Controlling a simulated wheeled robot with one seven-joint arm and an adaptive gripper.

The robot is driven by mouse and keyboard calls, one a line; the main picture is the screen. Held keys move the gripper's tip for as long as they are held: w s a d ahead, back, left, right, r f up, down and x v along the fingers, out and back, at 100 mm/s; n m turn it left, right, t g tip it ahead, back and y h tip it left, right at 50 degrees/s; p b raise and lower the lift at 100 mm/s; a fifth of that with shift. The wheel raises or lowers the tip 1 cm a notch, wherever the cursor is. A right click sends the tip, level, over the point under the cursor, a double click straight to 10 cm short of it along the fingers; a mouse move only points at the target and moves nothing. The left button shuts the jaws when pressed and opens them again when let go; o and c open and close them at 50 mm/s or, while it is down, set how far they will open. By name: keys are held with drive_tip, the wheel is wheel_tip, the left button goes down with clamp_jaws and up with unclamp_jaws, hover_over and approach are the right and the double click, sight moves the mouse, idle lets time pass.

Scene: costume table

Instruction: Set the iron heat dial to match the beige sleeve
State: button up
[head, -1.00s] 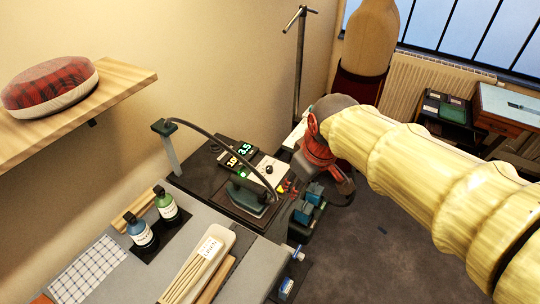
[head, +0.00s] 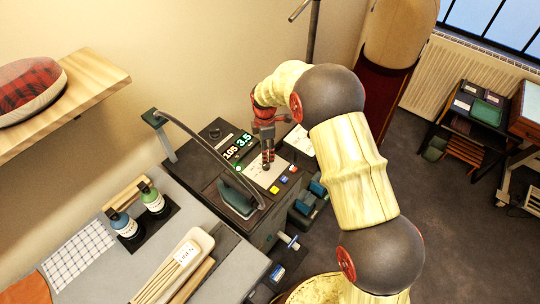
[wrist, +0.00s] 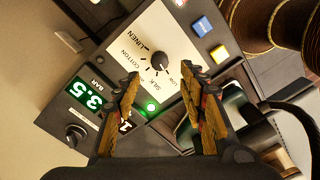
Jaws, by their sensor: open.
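The iron heat dial (wrist: 160,62) is a black knob on a white panel (wrist: 137,50) printed with Low, Silk, Cotton and Linen. Its exact pointer direction is too small to read surely. My gripper (wrist: 160,79) is open, its two fingertips apart on either side of the lower part of the panel near the dial; contact is not clear. In the head view my gripper (head: 268,164) points down over the panel and hides the dial. The iron (head: 238,196) stands to the left of the panel. I cannot make out a beige sleeve in either view.
Blue, yellow and red buttons (head: 284,179) sit beside the panel. A curved hose (head: 200,143) arches over the iron. Bottles (head: 152,199) and a tray of wooden sticks (head: 180,262) stand on the nearer table.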

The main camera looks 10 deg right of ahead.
sight(266, 166)
drive_tip(key=shift+f+b, duration=0.3)
drive_tip(key=shift+f, duration=3.7)
drive_tip(key=shift+c, duration=1.3)
drive_tip(key=c, duration=0.8)
clamp_jaws()
